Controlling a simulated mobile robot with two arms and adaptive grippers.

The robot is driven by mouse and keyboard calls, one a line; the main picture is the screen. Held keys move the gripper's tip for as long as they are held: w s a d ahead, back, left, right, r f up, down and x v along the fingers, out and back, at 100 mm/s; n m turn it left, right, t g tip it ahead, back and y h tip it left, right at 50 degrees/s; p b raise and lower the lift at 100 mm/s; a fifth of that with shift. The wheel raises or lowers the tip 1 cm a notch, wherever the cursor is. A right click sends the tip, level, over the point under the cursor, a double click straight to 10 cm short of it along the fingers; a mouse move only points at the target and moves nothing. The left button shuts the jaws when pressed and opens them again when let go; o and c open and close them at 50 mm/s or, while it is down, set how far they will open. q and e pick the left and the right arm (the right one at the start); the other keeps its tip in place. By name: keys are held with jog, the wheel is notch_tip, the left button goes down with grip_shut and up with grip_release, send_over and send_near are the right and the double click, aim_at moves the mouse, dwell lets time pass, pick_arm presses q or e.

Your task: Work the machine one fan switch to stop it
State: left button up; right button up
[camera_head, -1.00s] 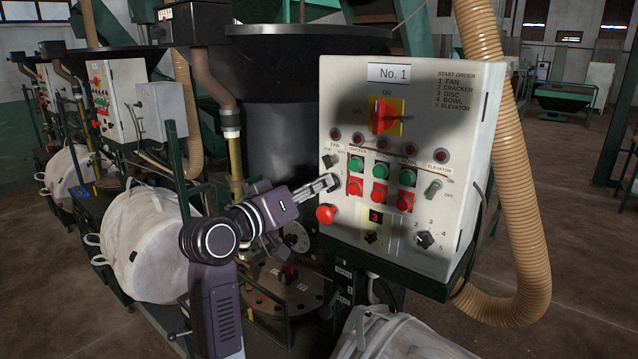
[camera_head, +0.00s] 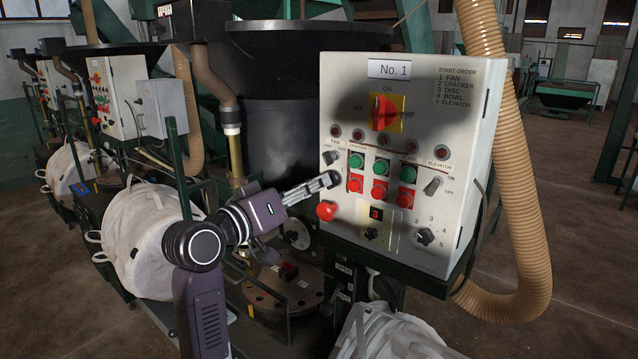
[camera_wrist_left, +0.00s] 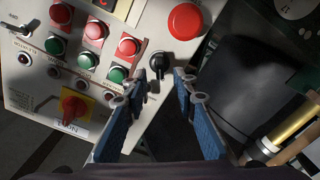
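The machine one control panel (camera_head: 455,115), labelled No. 1, faces me. Its fan switch (camera_head: 331,157) is a small dark knob at the left, beneath the FAN label; the angle makes its setting hard to read. In the left wrist view the fan switch (camera_wrist_left: 158,63) is a black knob just beyond the fingertips, nearer the left finger. My left gripper (camera_head: 330,181) is just below and in front of it in the head view. In the wrist view the gripper (camera_wrist_left: 167,82) is open, its blue-padded fingers apart with nothing between them. Contact with the knob cannot be told. My right gripper is out of view.
A red mushroom button (camera_head: 326,211) sits just below my left fingers. Green and red push buttons (camera_head: 355,184) are close to the right. A red and yellow main switch (camera_head: 385,112) is above. A beige hose (camera_head: 530,230) hangs right of the panel.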

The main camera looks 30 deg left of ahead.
pick_arm(q)
jog(key=s, duration=0.9)
jog(key=shift+s+a, duration=0.2)
jog(key=shift+a, duration=0.2)
